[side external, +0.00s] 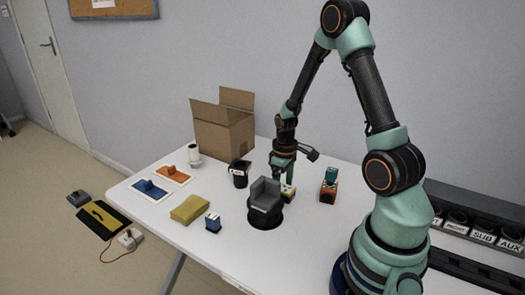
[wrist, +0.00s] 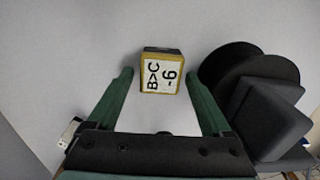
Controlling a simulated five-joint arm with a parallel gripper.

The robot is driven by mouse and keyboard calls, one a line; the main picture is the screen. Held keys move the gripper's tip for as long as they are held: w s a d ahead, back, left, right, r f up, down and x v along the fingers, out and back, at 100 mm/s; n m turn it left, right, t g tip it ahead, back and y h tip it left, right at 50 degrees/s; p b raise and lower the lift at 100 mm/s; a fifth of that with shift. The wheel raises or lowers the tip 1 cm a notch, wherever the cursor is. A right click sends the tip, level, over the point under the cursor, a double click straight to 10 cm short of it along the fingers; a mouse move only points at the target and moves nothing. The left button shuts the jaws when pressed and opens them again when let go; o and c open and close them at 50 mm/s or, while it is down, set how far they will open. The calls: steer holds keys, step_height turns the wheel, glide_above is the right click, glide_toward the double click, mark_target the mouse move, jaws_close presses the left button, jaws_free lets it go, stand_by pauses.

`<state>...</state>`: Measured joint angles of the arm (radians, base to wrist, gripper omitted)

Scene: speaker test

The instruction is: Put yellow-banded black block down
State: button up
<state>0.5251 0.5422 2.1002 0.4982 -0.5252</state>
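The yellow-banded black block (side external: 288,193) stands on the white table, just under my gripper (side external: 284,176) in the side view. In the wrist view the block (wrist: 162,73) shows a white label reading "B>C -6" in a yellow band, with a dark edge at its far side. My gripper's two green fingers (wrist: 158,75) are apart, one on each side of the block. A strip of table shows between each finger and the block, so the gripper is open and not clamped on it.
A dark grey stepped piece (side external: 264,197) on a black disc stands close by; it is at the right in the wrist view (wrist: 265,110). Free table lies in front.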

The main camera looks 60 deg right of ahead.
mark_target(283, 187)
steer(key=shift+r, duration=0.1)
step_height(283, 187, up, 11)
steer(key=s+a+r+t, duration=0.2)
steer(key=a+r+t, duration=0.3)
steer(key=a+r, duration=0.8)
steer(key=a, duration=0.4)
steer(key=shift+o, duration=1)
steer(key=shift+s+a+r+t, duration=0.2)
steer(key=shift+s+a+t, duration=0.1)
steer(key=shift+a, duration=0.25)
